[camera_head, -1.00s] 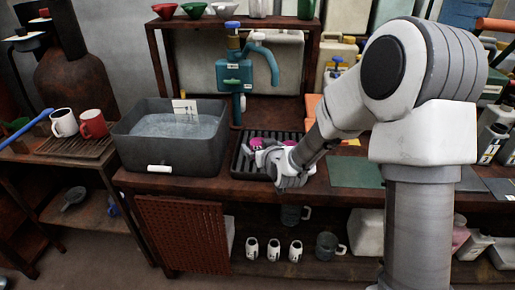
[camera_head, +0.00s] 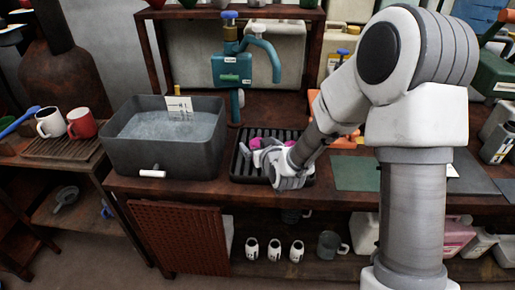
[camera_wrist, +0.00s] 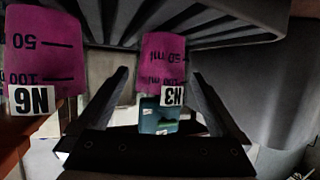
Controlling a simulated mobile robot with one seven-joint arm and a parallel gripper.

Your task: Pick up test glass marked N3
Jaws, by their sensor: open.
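The test glass marked N3 (camera_wrist: 164,62) is magenta with dark volume markings and a white label that appears upside down in the wrist view. My gripper (camera_wrist: 158,74) is open, with one dark finger on each side of this glass. There is a visible gap on both sides, and I cannot tell how deep the glass lies between the fingers. A second magenta glass, marked N6 (camera_wrist: 43,50), is outside the fingers at the left. In the head view, my gripper (camera_head: 260,155) is low over the black slatted rack (camera_head: 240,167), with magenta patches beside it.
A grey water tub (camera_head: 165,153) is left of the rack, and a teal pump (camera_head: 232,68) stands behind it. A green mat (camera_head: 357,173) lies to the right. In the wrist view, grey slats cross the top, above the glasses.

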